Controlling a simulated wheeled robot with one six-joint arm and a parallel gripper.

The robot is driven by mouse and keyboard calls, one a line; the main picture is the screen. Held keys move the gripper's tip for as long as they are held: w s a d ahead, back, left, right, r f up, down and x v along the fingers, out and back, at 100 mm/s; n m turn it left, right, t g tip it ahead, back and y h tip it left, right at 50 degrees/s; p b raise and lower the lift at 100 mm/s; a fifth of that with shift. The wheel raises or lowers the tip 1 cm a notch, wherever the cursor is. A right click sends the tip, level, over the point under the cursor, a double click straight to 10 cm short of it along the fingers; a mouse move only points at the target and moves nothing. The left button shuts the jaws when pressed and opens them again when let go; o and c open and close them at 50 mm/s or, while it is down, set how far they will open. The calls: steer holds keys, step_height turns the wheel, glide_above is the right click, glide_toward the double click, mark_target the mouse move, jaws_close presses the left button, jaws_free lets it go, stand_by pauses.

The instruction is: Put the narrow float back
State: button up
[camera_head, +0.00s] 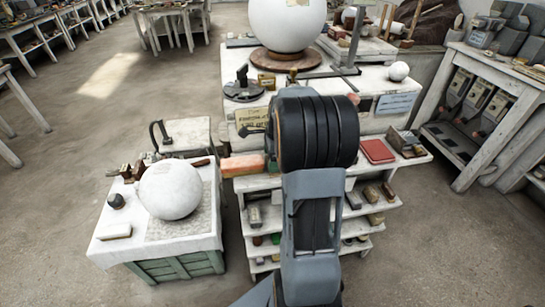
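My arm rises through the middle of the view, and its dark ringed wrist covers part of the bench and shelves. My gripper is not visible; it seems hidden behind the wrist. I cannot tell which thing is the narrow float. Small block-shaped tools (371,194) lie on the shelf unit's upper right shelf, and another tool (254,217) lies on its left side. A pinkish-orange block (243,165) lies left of the wrist, its right end close to the arm. A dark handle-like shape (250,131) shows beside the wrist.
A low table (185,243) at left holds a white sphere (170,190) and small tools. The back bench (225,75) carries a large sphere (287,22) on a round brown base. A red flat item (377,151) and a tray (406,142) lie at right. Floor (440,240) is clear at right.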

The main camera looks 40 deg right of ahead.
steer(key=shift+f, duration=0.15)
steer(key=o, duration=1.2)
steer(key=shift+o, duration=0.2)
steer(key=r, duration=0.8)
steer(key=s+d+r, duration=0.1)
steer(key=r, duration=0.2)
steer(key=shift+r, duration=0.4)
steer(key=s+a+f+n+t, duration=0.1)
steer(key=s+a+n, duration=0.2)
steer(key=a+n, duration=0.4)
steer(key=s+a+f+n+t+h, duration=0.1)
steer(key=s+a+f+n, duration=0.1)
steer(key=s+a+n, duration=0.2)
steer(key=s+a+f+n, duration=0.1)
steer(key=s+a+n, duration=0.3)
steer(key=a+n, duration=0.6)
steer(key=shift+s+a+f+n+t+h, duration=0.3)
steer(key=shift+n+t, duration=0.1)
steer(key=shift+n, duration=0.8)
